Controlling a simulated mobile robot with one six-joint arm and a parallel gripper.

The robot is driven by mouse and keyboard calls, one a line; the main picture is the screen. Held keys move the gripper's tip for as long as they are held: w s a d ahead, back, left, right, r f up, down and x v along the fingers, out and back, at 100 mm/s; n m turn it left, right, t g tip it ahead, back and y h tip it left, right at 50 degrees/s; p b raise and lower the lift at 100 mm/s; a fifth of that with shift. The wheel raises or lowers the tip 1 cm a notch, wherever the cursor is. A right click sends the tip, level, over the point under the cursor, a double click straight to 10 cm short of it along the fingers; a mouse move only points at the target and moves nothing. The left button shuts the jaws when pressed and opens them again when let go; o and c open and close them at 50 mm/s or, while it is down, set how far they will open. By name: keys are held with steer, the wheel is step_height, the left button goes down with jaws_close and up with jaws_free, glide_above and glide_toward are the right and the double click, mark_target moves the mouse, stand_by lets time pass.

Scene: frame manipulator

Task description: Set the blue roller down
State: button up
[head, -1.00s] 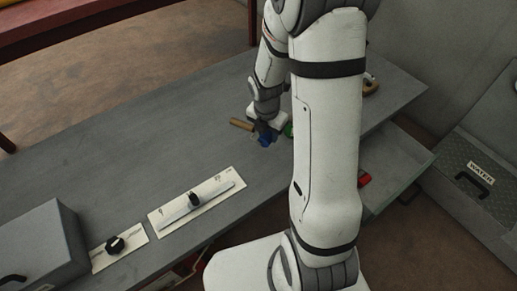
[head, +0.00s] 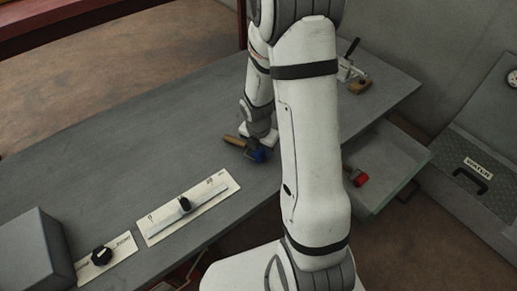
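The blue roller (head: 259,155) is in the middle of the head view, at the grey table. Its wooden handle (head: 234,141) points up and left. My gripper (head: 259,145) is directly over the roller and meets it where handle and blue head join. The dark fingers are small and partly hidden, but the roller has moved along with them, so the gripper appears shut on it. I cannot tell whether the roller touches the tabletop.
The grey table (head: 120,150) is clear left of the roller. An open drawer (head: 390,160) holds a red object (head: 357,178). A wooden-based clamp (head: 356,84) stands behind my arm.

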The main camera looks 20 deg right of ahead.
steer(key=o, duration=0.3)
steer(key=shift+r, duration=0.1)
step_height(320, 180, up, 11)
steer(key=p, duration=0.5)
steer(key=s+a+r+m, duration=0.1)
steer(key=s+r+m, duration=0.3)
steer(key=m, duration=0.4)
steer(key=s+a+r+m, duration=0.2)
steer(key=s+r+m, duration=0.3)
steer(key=m, duration=0.4)
steer(key=s+a+r+m+y, duration=0.1)
steer(key=s+a+r+m, duration=0.1)
steer(key=s+r+m, duration=0.3)
steer(key=shift+s+r+m, duration=0.15)
steer(key=shift+s+m, duration=0.25)
steer(key=shift+m, duration=0.6)
steer(key=shift+s+r+m, duration=0.1)
steer(key=shift+s+m, duration=0.3)
steer(key=shift+m, duration=0.6)
